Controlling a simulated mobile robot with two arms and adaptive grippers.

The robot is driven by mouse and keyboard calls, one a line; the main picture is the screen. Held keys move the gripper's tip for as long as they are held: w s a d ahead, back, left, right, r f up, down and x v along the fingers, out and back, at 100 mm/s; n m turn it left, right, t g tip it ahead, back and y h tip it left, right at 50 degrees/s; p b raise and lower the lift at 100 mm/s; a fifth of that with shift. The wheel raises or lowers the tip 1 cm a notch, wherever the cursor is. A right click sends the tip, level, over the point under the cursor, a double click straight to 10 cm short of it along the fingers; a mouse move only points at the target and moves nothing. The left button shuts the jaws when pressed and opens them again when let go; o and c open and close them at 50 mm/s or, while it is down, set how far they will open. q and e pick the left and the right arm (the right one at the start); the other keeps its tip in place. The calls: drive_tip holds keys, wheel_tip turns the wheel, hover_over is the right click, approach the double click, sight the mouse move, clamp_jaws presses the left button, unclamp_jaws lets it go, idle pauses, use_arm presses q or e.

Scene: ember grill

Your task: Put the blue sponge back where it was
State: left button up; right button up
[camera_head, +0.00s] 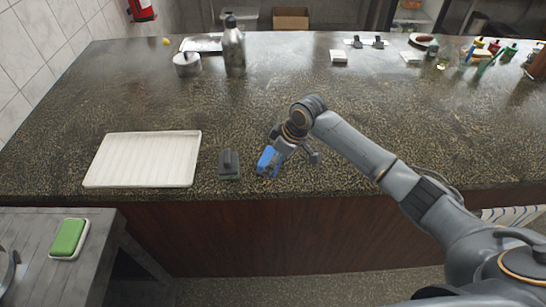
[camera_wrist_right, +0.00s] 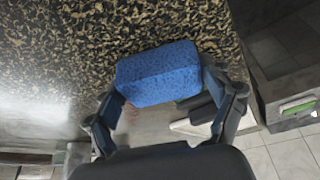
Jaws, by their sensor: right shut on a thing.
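The blue sponge (camera_head: 266,157) is at the front of the dark speckled counter (camera_head: 330,75), near its front edge. My right gripper (camera_head: 275,161) is shut on it. In the right wrist view the blue sponge (camera_wrist_right: 158,75) sits between the two fingers of my right gripper (camera_wrist_right: 165,92). I cannot tell whether the sponge touches the counter or hangs just above it. My left gripper is not in view.
A dark grey block with a raised handle (camera_head: 229,164) stands just left of the sponge. An empty white tray (camera_head: 143,160) lies farther left. A green sponge on a white dish (camera_head: 69,237) rests on the lower side table. The counter's middle is clear.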

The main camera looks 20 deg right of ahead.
drive_tip(key=o, duration=0.9)
drive_tip(key=shift+f, duration=0.15)
drive_tip(key=b+v, duration=0.2)
drive_tip(key=v, duration=1)
